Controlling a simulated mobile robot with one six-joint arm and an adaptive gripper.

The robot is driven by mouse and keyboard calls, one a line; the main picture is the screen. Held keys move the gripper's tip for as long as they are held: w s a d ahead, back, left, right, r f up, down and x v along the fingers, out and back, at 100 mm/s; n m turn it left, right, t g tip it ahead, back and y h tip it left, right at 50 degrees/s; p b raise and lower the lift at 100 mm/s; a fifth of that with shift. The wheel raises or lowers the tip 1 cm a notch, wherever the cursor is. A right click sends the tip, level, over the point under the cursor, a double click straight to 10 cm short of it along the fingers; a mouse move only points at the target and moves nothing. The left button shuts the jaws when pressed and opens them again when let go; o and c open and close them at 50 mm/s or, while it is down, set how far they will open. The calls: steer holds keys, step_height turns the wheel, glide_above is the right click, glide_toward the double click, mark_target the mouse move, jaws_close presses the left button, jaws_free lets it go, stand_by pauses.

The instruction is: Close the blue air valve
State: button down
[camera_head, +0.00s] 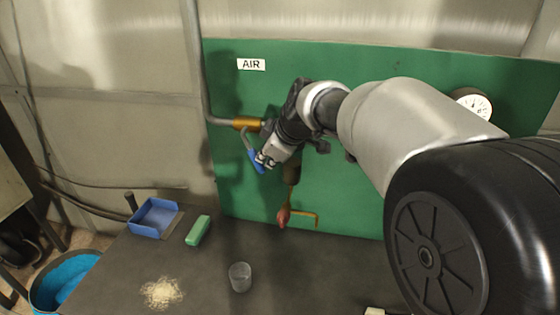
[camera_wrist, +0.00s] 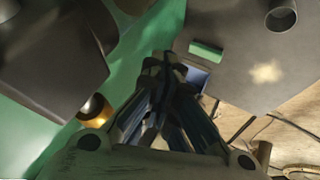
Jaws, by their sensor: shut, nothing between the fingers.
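In the head view the blue air valve handle (camera_head: 256,161) hangs down and slightly right from the brass valve body (camera_head: 246,123), below the AIR label (camera_head: 251,64) on the green panel (camera_head: 330,75). My gripper (camera_head: 264,160) is shut and empty, its tips at the handle's lower part, beside or against it; I cannot tell whether they touch. In the wrist view my gripper (camera_wrist: 162,62) shows with its fingers together. The brass body (camera_wrist: 95,108) shows at its left. The handle cannot be made out clearly there. My arm covers the middle of the panel.
A red-tipped lever (camera_head: 284,215) hangs lower on the panel, with a gauge (camera_head: 474,104) at right. The bench (camera_head: 200,275) holds a blue tray (camera_head: 147,231), a green block (camera_head: 198,230), a grey cup (camera_head: 240,276) and pale shavings (camera_head: 162,292). A blue-lined bucket (camera_head: 65,280) stands at left.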

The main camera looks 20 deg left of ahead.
mark_target(256, 166)
steer(key=shift+s+a+f+b, duration=0.1)
steer(key=shift+a+f+b, duration=0.25)
steer(key=shift+a+f, duration=0.3)
steer(key=shift+a+f+b, duration=0.3)
steer(key=shift+a+f, duration=0.1)
steer(key=shift+a, duration=0.3)
steer(key=shift+s+a+f, duration=0.1)
